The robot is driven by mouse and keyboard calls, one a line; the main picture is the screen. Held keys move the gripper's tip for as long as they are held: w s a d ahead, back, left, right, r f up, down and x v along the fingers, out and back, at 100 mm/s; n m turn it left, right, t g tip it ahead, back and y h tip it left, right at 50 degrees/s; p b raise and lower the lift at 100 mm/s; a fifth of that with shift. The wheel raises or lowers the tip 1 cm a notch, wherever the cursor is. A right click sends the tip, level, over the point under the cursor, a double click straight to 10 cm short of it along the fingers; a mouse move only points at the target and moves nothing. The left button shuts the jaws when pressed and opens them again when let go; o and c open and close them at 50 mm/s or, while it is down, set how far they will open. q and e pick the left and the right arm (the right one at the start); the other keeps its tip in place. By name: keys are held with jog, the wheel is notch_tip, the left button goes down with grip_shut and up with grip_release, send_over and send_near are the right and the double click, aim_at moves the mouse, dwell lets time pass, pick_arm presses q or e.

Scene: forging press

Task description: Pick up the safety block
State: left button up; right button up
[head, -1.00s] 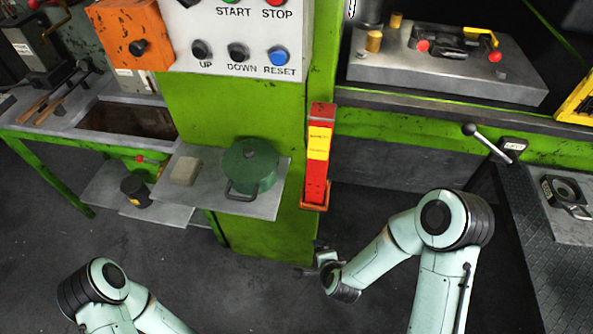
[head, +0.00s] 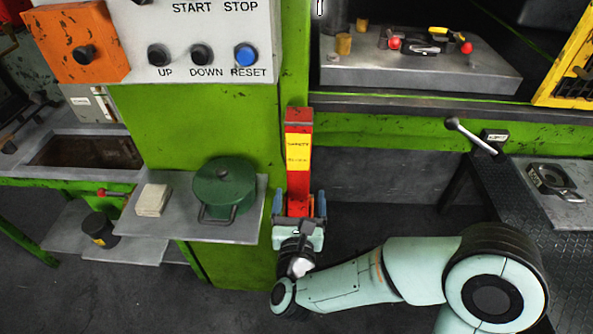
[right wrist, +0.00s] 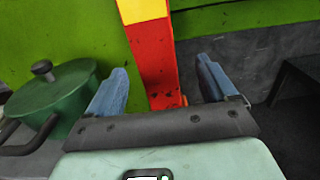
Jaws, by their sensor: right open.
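The safety block (head: 299,150) is a tall red bar with a yellow label. It stands upright against the green press column, in the middle of the head view. My right gripper (head: 300,204) is at its lower end, with one finger on each side of it. In the right wrist view the red bar of the safety block (right wrist: 157,62) rises between the two blue fingers of my right gripper (right wrist: 163,88). The fingers are spread, with a gap on both sides. The bottom of the block and its holder are mostly hidden by the gripper. My left gripper is not in view.
A green lidded pot (head: 224,190) and a pale block (head: 153,200) sit on a grey shelf (head: 190,226) just left of the gripper. A control panel (head: 205,30) is above. A lever (head: 470,135) and dark bench (head: 492,188) are at right.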

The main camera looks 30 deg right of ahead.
jog(key=x, duration=0.3)
jog(key=p+x, duration=0.1)
jog(key=x, duration=0.4)
jog(key=shift+w+f+p, duration=0.25)
jog(key=shift+w+p, duration=0.05)
jog(key=shift+w, duration=0.2)
grip_shut()
jog(key=shift+a+r, duration=0.1)
jog(key=shift+r, duration=0.05)
